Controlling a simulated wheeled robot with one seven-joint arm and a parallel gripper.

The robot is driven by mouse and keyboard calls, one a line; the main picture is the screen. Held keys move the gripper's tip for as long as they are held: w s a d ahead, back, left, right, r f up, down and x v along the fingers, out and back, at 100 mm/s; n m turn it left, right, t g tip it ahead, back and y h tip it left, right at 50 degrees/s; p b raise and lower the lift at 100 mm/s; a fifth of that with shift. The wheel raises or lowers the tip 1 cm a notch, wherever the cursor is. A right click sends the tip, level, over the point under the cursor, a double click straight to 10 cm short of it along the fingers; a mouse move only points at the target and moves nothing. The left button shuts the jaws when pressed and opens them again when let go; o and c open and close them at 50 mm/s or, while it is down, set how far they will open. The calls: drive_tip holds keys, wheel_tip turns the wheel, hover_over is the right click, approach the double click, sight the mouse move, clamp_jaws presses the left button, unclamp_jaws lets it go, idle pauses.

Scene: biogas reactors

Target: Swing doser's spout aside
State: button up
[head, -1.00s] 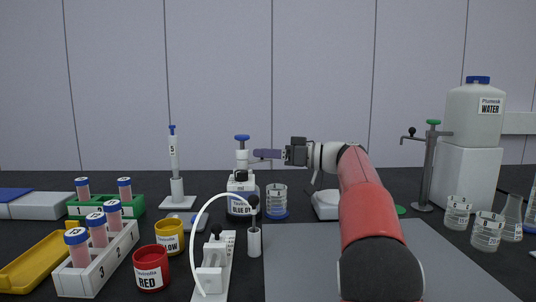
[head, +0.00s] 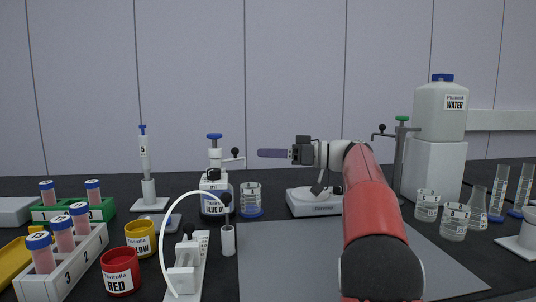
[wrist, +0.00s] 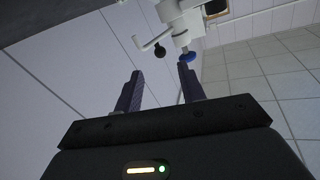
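The doser (head: 214,158) is a white pump head with a blue cap on the bottle labelled blue dye (head: 216,198). Its thin spout (head: 229,158) points right and carries a black ball (head: 234,152). My gripper (head: 260,153) is level with the spout and to its right, with a small gap between them. In the wrist view my gripper (wrist: 157,69) has its two purple fingers apart and nothing between them.
A beaker (head: 250,198) stands just right of the bottle, below the spout. A white scale or stirrer (head: 313,203) is under my gripper. In front are a white stand with a curved tube (head: 188,255) and red (head: 120,272) and yellow (head: 140,238) jars. The grey mat (head: 290,255) is clear.

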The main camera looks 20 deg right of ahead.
drive_tip(key=shift+s+d, duration=0.1)
drive_tip(key=shift+c, duration=1.1)
drive_tip(key=s+d+r+t+h+b, duration=0.1)
drive_tip(key=s, duration=0.1)
drive_tip(key=s+d+r+m+t+h+b, duration=0.1)
drive_tip(key=s+h, duration=0.1)
drive_tip(key=s, duration=0.1)
drive_tip(key=s+d+r+m+t+h+b, duration=0.1)
drive_tip(key=s+h, duration=0.1)
drive_tip(key=s, duration=0.1)
drive_tip(key=shift+s+d+r+t, duration=0.1)
drive_tip(key=shift+s+t, duration=0.05)
drive_tip(key=shift+t, duration=0.25)
clamp_jaws()
drive_tip(key=p, duration=0.2)
approach(238, 151)
drive_tip(key=shift+h, duration=0.3)
drive_tip(key=x, duration=0.7)
drive_tip(key=shift+r, duration=0.2)
